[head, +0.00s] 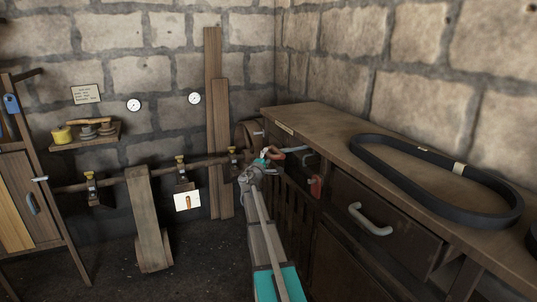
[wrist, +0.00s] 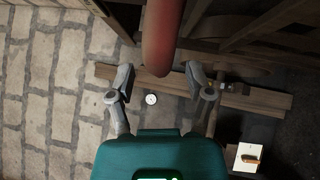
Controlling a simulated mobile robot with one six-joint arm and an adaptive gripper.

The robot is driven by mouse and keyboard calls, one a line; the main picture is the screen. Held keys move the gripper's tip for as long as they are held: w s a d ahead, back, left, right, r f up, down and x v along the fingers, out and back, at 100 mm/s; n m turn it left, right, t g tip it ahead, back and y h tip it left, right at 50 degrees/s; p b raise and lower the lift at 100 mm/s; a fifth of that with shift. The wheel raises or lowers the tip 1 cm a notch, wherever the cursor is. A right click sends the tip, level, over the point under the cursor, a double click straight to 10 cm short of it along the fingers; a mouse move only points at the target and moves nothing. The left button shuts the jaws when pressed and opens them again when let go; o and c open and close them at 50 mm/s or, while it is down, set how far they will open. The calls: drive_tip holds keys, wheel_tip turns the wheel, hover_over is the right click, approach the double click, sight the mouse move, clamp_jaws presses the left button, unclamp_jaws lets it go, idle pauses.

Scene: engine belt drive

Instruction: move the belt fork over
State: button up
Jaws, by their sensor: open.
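A red, rounded handle (wrist: 160,38) comes down from the top of the wrist view into the space between my fingers. My gripper (wrist: 160,82) is open, with one grey finger on each side of the handle; a gap shows on both sides. The fork part itself is not clear in either view; my arm and the bench hide part of that corner. A wide flat belt (head: 148,220) hangs from the line shaft (head: 135,168) to a low pulley.
A wooden bench (head: 310,118) runs along the right wall, with a large black belt (head: 500,215) on top. A drawer handle (head: 370,220) and a red part (head: 315,186) stick out from its front. Planks (head: 214,60) lean in the corner. Open floor lies left of my arm.

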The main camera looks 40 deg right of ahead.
drive_tip(key=shift+x, duration=1.1)
clamp_jaws()
